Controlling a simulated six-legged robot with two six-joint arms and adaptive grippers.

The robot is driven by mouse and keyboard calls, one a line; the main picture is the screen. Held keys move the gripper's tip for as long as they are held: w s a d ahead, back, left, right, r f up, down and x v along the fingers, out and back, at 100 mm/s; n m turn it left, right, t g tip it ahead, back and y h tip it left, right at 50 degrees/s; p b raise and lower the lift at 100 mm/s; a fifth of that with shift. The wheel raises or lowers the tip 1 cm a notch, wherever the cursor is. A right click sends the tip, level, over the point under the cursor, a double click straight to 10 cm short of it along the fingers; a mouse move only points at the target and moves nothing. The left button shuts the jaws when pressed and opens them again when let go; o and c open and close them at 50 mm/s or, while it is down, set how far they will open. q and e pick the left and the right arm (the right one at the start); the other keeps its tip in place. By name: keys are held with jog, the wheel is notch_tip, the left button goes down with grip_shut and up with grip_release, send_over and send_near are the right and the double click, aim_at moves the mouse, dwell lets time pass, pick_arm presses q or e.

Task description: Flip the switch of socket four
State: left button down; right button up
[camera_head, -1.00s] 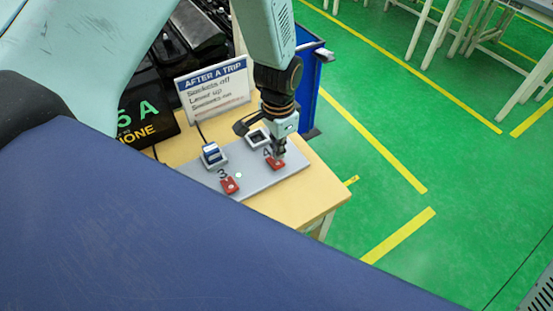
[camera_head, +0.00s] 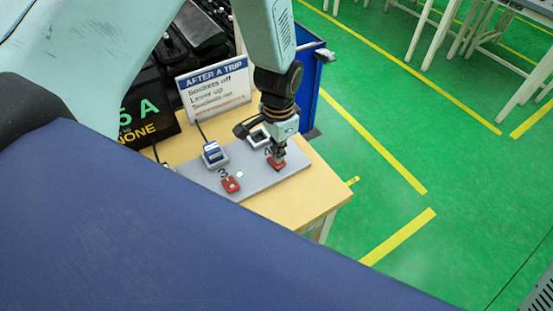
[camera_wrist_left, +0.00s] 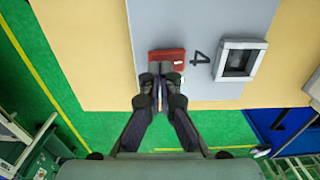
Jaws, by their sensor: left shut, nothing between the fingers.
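The red switch of socket four (camera_head: 276,164) sits on the grey panel (camera_head: 252,182) by the printed 4. My left gripper (camera_head: 279,152) is shut and empty, pointing down with its tips right at this switch. In the left wrist view the shut left gripper (camera_wrist_left: 159,77) covers the lower part of the red switch (camera_wrist_left: 167,55); I cannot tell whether they touch. Socket four (camera_wrist_left: 239,60) is an empty square frame beside the 4. The red switch of socket three (camera_head: 230,184) lies to the left, with a white spot near it. My right gripper is not in view.
A plug (camera_head: 214,154) sits in socket three. A sign reading "AFTER A TRIP" (camera_head: 213,85) and a dark display (camera_head: 146,115) stand behind the panel. A blue cabinet (camera_head: 309,85) is beyond the wooden table (camera_head: 318,190). Green floor lies open to the right.

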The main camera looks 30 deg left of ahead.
pick_arm(q)
jog(key=shift+w+d+f, duration=0.1)
jog(key=shift+f, duration=0.1)
jog(key=shift+f, duration=0.2)
jog(key=shift+f+b, duration=0.2)
jog(key=shift+b, duration=0.15)
jog(key=shift+f, duration=0.25)
dwell(0.3)
jog(key=shift+r+p, duration=3.2)
jog(key=shift+r, duration=0.4)
jog(key=shift+f, duration=0.15)
